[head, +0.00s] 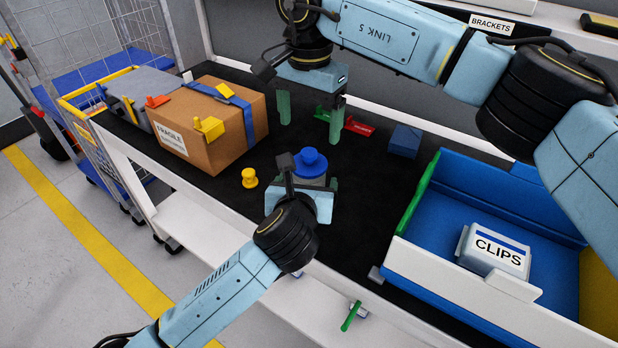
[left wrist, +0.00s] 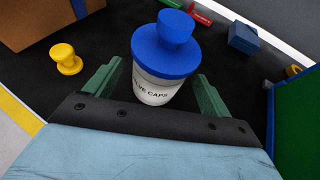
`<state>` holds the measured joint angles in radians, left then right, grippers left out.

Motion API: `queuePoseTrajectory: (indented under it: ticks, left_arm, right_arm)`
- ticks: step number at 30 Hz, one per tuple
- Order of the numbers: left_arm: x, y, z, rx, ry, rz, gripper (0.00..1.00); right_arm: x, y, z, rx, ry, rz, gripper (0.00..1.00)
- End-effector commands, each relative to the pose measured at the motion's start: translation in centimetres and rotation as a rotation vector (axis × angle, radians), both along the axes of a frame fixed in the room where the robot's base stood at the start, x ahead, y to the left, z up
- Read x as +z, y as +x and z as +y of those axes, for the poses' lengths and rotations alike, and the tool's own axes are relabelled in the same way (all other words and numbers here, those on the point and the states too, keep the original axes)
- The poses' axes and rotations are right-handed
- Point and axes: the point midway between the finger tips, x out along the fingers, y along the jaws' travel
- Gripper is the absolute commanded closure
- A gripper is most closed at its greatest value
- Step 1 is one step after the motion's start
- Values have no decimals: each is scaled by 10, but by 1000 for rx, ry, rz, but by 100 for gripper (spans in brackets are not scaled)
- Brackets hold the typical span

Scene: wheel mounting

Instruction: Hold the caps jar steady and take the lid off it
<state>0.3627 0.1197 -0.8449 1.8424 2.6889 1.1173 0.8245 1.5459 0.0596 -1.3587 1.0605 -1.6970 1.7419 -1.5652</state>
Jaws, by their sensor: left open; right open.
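The caps jar (left wrist: 155,90) is white with a label ending in "VE CAPS". It stands upright on the black worktop with its blue knobbed lid (left wrist: 166,48) on top. The lid also shows in the head view (head: 309,163). My left gripper (head: 303,184) is open, low at the jar's near side. In the left wrist view its green fingers (left wrist: 155,88) lie on either side of the jar, with gaps visible. My right gripper (head: 309,123) is open and empty, fingers pointing down, above the worktop behind the jar. The jar's lower body is mostly hidden in the head view.
A yellow knob-shaped piece (head: 249,178) stands left of the jar. A cardboard box (head: 222,148) is farther left. Red (head: 358,127) and blue (head: 405,140) pieces lie behind right. A blue bin (head: 440,200) with a CLIPS container (head: 495,250) is at the right.

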Motion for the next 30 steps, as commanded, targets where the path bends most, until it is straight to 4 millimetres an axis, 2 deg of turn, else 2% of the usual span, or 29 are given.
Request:
queuePoseTrajectory:
  ticks: [3, 7, 19, 30]
  left_arm:
    - [-6, 16, -2, 0, 2, -1, 17]
    - [-10, 26, -4, -1, 2, -1, 17]
    - [-13, 31, -5, -1, -1, 0, 17]
    - [-13, 31, -5, -1, 0, 0, 65]
  right_arm:
    - [0, 0, 0, 0, 0, 0, 16]
    - [0, 0, 0, 0, 0, 0, 16]
    - [0, 0, 0, 0, 0, 0, 16]
    - [0, 0, 0, 0, 0, 0, 16]
